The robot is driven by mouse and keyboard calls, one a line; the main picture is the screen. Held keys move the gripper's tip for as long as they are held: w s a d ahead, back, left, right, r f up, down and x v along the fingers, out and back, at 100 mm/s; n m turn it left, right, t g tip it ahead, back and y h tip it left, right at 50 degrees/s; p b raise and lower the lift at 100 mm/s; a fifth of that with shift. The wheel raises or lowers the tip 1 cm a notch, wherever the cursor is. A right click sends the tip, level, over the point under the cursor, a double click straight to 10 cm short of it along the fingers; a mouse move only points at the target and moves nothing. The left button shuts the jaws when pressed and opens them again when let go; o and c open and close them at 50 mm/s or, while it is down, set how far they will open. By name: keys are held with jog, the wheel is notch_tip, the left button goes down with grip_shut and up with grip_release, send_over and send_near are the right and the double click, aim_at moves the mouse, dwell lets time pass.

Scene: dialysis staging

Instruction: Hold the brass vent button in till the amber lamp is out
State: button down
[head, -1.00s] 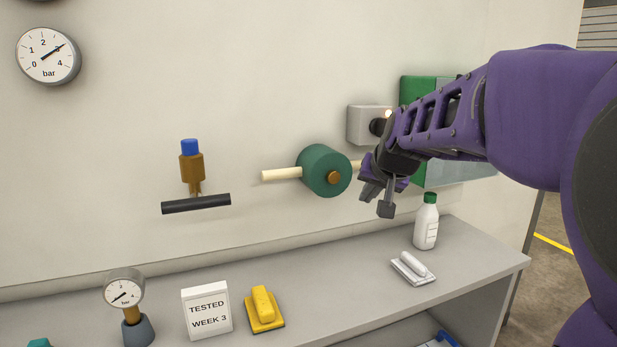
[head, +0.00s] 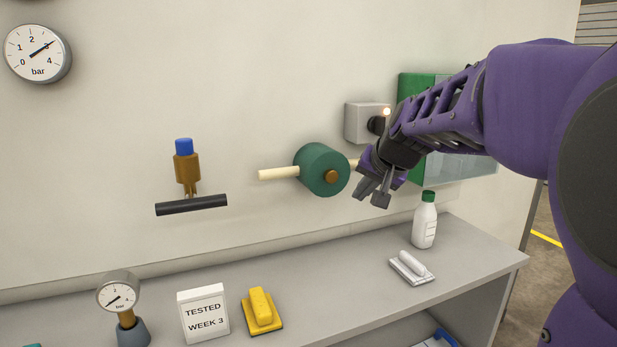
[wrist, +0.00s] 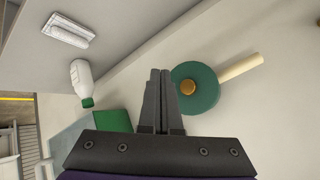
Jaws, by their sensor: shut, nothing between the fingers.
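The brass button (head: 332,177) sits at the centre of a round green housing (head: 313,160) on the wall; it also shows in the wrist view (wrist: 187,88). The amber lamp (head: 387,111) glows on a grey wall box (head: 361,122), partly behind my arm. My gripper (head: 372,196) is shut and empty, to the right of the button and a little lower in the head view. In the wrist view its fingertips (wrist: 160,72) are together, left of the button, overlapping the housing's edge. I see no contact with the button.
A pale bar (head: 278,173) sticks out left of the housing. A blue-topped brass valve (head: 186,168) with a black crossbar is further left. Below, the grey bench (head: 335,275) holds a bottle (head: 424,222), a yellow block (head: 262,310), a sign and a gauge.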

aim_at(334, 182)
jog(key=w+a+p, duration=0.2)
jog(key=w+p, duration=0.3)
jog(key=w, duration=0.3)
jog(key=shift+a, duration=0.35)
jog(key=shift+w+p, duration=0.15)
jog(key=shift+p, duration=0.15)
dwell(1.5)
jog(key=shift+w+a, duration=0.1)
jog(key=shift+w, duration=0.2)
jog(key=shift+w+a+p, duration=0.15)
jog(key=shift+w+p, duration=0.3)
jog(key=shift+w, duration=0.05)
dwell(2.8)
jog(key=shift+s, duration=0.1)
jog(key=shift+s+d+b, duration=0.25)
jog(key=shift+s+b, duration=0.5)
jog(key=shift+s, duration=0.05)
